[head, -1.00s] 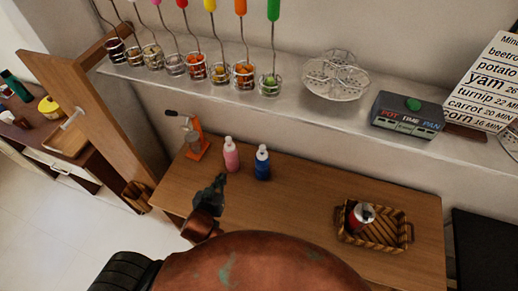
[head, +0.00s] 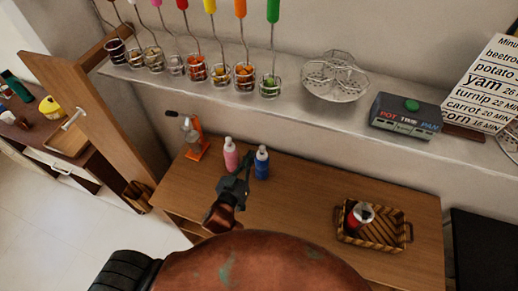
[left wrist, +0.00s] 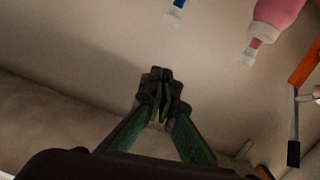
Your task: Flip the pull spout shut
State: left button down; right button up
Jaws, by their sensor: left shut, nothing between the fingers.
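Two bottles stand on the wooden table, a pink one (head: 231,158) and a blue one (head: 262,167), each with a white top. In the left wrist view, the pink bottle (left wrist: 277,14) shows with its pale spout, and only the white and blue end of the blue bottle (left wrist: 175,13) shows at the top edge. Whether either spout is pulled up is too small to tell. My left gripper (head: 246,157) is shut and empty, between and in front of the bottles in the head view. Its closed fingertips (left wrist: 160,82) appear apart from both bottles in the wrist view. My right gripper is not in view.
An orange lever device (head: 195,142) stands left of the bottles. A wicker basket (head: 388,240) with a red and white container (head: 360,214) is at the right. The middle of the table is clear.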

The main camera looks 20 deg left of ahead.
pick_arm(q)
jog(key=p, duration=0.1)
send_over(262, 149)
jog(key=s+a, duration=0.1)
jog(key=s, duration=0.1)
notch_tip(262, 149, down, 5)
jog(key=shift+d+r, duration=0.15)
